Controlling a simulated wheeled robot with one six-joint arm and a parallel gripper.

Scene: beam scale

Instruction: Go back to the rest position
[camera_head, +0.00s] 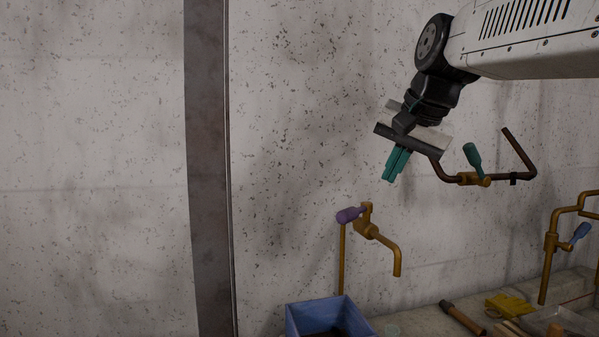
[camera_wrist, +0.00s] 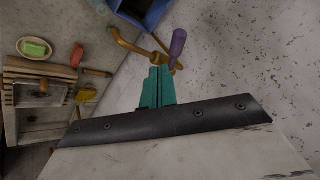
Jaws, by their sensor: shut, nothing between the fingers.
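My gripper (camera_head: 391,177) hangs from the arm at the upper right of the head view, its teal fingers pointing down and slightly left. The fingers are together with nothing between them. They are in the air, above and to the right of a brass tap with a purple handle (camera_head: 350,215). In the wrist view the teal fingers (camera_wrist: 158,72) are side by side, and the purple handle (camera_wrist: 177,48) shows just beyond them on the right. From these views I cannot measure the gap between fingers and tap.
A blue box (camera_head: 330,316) stands below the purple-handled tap. A pipe with a teal handle (camera_head: 473,155) is right of my gripper, and a blue-handled tap (camera_head: 580,232) is farther right. A yellow cloth (camera_head: 508,304) lies on the counter. The wall left of the gripper is bare.

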